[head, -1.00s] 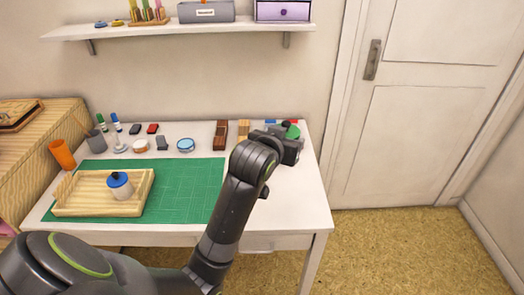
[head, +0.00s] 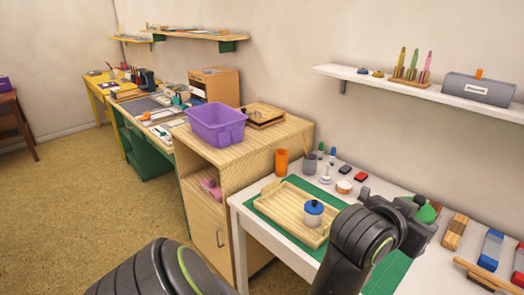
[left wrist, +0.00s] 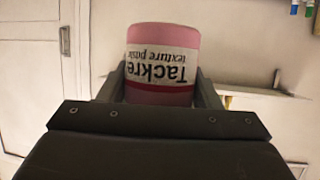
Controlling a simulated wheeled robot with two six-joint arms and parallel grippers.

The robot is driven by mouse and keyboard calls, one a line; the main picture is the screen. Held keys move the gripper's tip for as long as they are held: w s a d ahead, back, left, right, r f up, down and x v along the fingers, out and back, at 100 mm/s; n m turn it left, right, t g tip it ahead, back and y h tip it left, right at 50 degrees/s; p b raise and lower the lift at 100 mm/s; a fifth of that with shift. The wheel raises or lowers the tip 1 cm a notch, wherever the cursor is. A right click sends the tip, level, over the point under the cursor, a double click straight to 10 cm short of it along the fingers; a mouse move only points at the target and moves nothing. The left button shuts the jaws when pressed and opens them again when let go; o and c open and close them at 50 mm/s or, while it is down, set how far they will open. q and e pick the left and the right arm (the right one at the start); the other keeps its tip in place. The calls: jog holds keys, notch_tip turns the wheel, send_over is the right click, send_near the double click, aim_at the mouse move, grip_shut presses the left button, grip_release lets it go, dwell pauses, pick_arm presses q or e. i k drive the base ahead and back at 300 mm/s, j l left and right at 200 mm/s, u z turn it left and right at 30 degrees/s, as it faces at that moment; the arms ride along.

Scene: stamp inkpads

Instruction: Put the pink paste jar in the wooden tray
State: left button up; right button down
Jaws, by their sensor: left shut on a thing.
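My left gripper (head: 424,222) is shut on the pink paste jar (left wrist: 162,70). In the left wrist view the jar sits between the fingers, with a white label that reads upside down. In the head view the gripper and arm mostly hide the jar; a green round part (head: 428,213) shows at the fingers, possibly its lid. The wooden tray (head: 283,208) lies left of the gripper, partly on the green mat (head: 387,275). My right gripper is not in view.
Behind the tray stand an orange cup (head: 281,162), a grey cup (head: 309,164) and small stamping items. Wooden blocks (head: 455,231) and a blue item (head: 490,248) lie at right. A wooden cabinet with a purple bin (head: 216,124) stands left of the table. The tray's left part is bare.

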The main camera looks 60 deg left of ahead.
aim_at(286, 205)
jog(key=i+u, duration=0.2)
jog(key=u, duration=0.15)
jog(key=i+j+u, duration=0.1)
jog(key=u, duration=0.25)
jog(key=i+l+u, duration=0.1)
jog(key=i+u, duration=0.25)
jog(key=i+l, duration=0.2)
jog(key=i, duration=0.25)
